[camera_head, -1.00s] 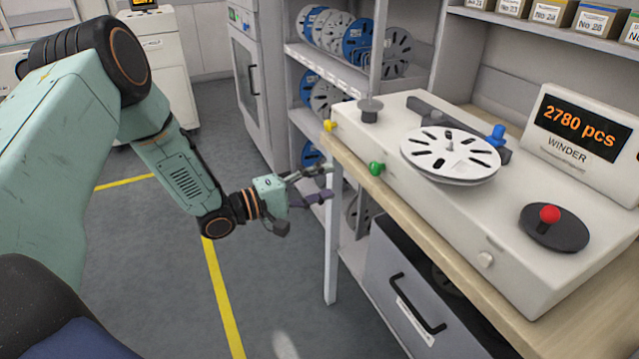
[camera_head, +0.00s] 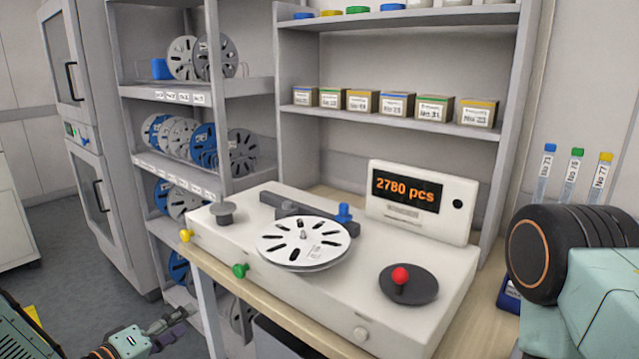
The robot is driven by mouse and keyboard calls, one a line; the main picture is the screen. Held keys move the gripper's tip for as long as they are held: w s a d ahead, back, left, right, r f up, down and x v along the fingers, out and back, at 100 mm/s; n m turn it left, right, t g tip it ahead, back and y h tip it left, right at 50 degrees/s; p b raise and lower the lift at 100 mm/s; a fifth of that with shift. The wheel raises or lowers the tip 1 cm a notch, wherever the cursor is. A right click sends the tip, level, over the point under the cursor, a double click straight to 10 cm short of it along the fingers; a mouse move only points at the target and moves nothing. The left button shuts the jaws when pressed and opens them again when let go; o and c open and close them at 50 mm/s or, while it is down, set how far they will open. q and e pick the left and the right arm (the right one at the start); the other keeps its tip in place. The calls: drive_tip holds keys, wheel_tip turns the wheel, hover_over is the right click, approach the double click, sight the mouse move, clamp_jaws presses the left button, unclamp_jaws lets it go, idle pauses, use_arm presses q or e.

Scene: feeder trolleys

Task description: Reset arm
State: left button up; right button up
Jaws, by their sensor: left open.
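My left gripper (camera_head: 178,323) is low at the bottom left in the head view, below and to the left of the winder bench. Its jaws are open and empty, apart from the bench edge. The left forearm is cut off by the lower left corner. Part of my right arm shows at the right edge, to the right of the winder. The right gripper is out of the picture.
The winder (camera_head: 405,305) stands on a bench, bearing a white reel (camera_head: 303,233) and a red-knobbed crank (camera_head: 400,277). Its display (camera_head: 417,198) reads 2780 pcs. Reel shelves (camera_head: 165,88) and a grey cabinet (camera_head: 110,215) stand at left. Floor (camera_head: 65,238) is open at far left.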

use_arm(q)
drive_tip(key=s+d+f+m+g+y, duration=0.4)
drive_tip(key=s+f+g, duration=0.2)
drive_tip(key=s+f, duration=0.7)
drive_tip(key=s+d+f+m+g+y, duration=0.1)
drive_tip(key=s+g, duration=0.3)
drive_tip(key=s, duration=0.8)
drive_tip(key=s+f+m+g+y, duration=0.1)
drive_tip(key=s+f+m+g, duration=0.1)
drive_tip(key=s, duration=1.1)
drive_tip(key=shift+d+f+g+y, duration=0.4)
drive_tip(key=shift+f+g, duration=0.2)
drive_tip(key=shift+g, duration=0.3)
